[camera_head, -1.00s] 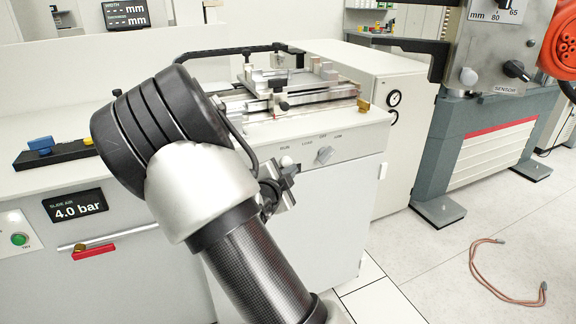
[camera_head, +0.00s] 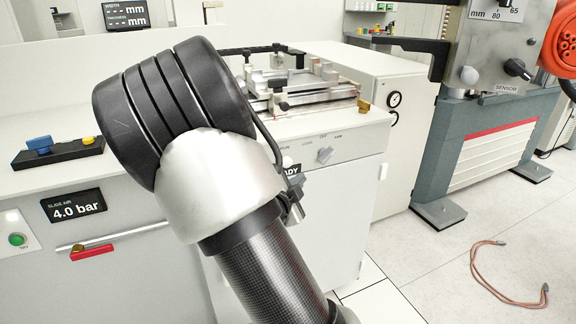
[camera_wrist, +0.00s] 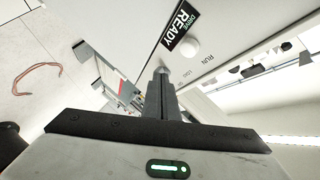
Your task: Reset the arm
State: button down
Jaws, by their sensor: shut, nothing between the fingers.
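My gripper (camera_wrist: 162,78) shows in the wrist view, its fingers together with nothing between them. In the head view my bent arm fills the middle and hides most of my gripper. A small part of the gripper shows at the arm's right edge, in front of the cabinet (camera_head: 345,190).
A metal fixture (camera_head: 315,92) stands on the cabinet top behind my arm. A testing machine (camera_head: 490,130) stands at the right. A copper-coloured hose (camera_head: 480,270) lies on the floor. A black rack with blue and yellow pieces (camera_head: 58,152) sits on the left counter. Floor at the lower right is mostly clear.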

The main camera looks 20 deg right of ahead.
dwell(0.4)
jog(key=s+a+r+n+g+y, duration=0.1)
jog(key=s+a+r+n+y, duration=0.3)
jog(key=a, duration=0.3)
jog(key=s+a+r+n+g+y, duration=0.1)
jog(key=s+a+n+y, duration=0.2)
jog(key=a+n+y, duration=0.35)
jog(key=s+a+r+n+g, duration=0.1)
jog(key=s+r+n+g, duration=0.3)
jog(key=s, duration=0.7)
jog(key=s+a+r+n, duration=0.15)
jog(key=s+n, duration=0.35)
jog(key=s, duration=0.6)
notch_tip(320, 180, up, 27)
jog(key=p, duration=2.6)
jog(key=shift+s+d+f+p, duration=0.15)
jog(key=shift+s+d+p, duration=0.05)
jog(key=shift+p, duration=0.2)
jog(key=shift+n, duration=0.25)
